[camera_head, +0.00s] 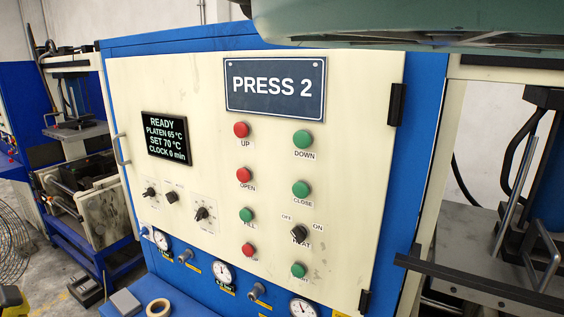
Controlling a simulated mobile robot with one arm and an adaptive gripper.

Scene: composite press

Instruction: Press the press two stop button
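The Press 2 panel (350,120) is a cream door in a blue frame, with a dark "PRESS 2" sign (276,88). Its buttons stand in two columns. The lowest red button (248,249) in the left column has a label that it mostly covers, so I cannot read it fully. Above it are a green FILL button (246,215), a red OPEN button (243,174) and a red UP button (241,129). A green button (299,270) sits lower right, its label partly covered. My gripper is not in view; nothing touches the buttons.
The HEAT knob (298,233) and green CLOSE button (301,188) are close by on the right. Gauges (219,272) and a tape roll (158,308) are below. The display (166,138) reads READY. A large grey-green shape hangs across the top right.

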